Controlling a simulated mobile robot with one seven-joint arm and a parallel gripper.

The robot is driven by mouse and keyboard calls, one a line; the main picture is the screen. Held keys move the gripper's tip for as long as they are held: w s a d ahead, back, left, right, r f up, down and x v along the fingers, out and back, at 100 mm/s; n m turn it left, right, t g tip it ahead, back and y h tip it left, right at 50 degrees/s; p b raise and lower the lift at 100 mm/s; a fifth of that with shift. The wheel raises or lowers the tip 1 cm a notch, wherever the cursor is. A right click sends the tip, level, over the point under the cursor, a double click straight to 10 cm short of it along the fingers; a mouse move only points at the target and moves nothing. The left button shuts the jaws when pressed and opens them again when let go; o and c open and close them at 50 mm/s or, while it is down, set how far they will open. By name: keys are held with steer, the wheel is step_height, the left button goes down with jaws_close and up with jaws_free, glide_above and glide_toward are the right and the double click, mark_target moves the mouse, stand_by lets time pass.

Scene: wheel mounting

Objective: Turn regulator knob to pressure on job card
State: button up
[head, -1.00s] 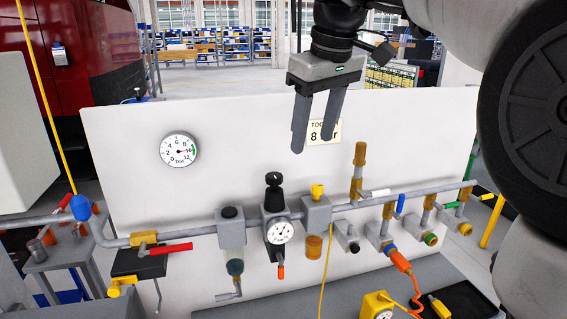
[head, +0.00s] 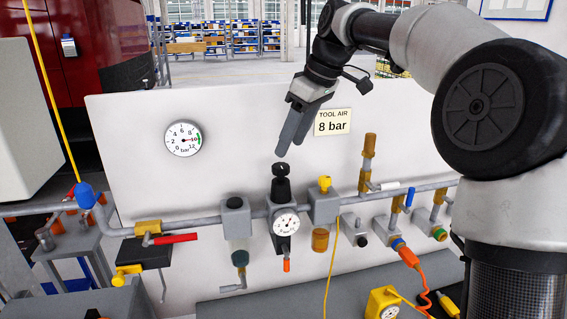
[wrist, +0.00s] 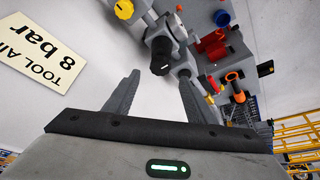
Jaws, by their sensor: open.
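The job card (head: 333,122) on the white panel reads "TOOL AIR 8 bar"; it also shows in the wrist view (wrist: 42,56). The black regulator knob (head: 281,170) stands on top of the regulator, above its small round gauge (head: 286,223), whose reading is too small to tell. My gripper (head: 286,150) is open and empty, tilted, with its fingertips just above the knob in the head view. In the wrist view the knob (wrist: 162,56) lies beyond the gap between the fingertips (wrist: 160,82), apparently apart from them.
A large wall gauge (head: 183,139) hangs left; its needle points right, near 10. A yellow knob (head: 325,184) stands close right of the regulator. A red-handled valve (head: 172,239) is on the pipe at left. The panel above the pipe is mostly clear.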

mark_target(281, 165)
steer(key=x, duration=0.6)
steer(key=shift+a+f, duration=0.1)
steer(key=shift+a, duration=0.05)
steer(key=c, duration=1)
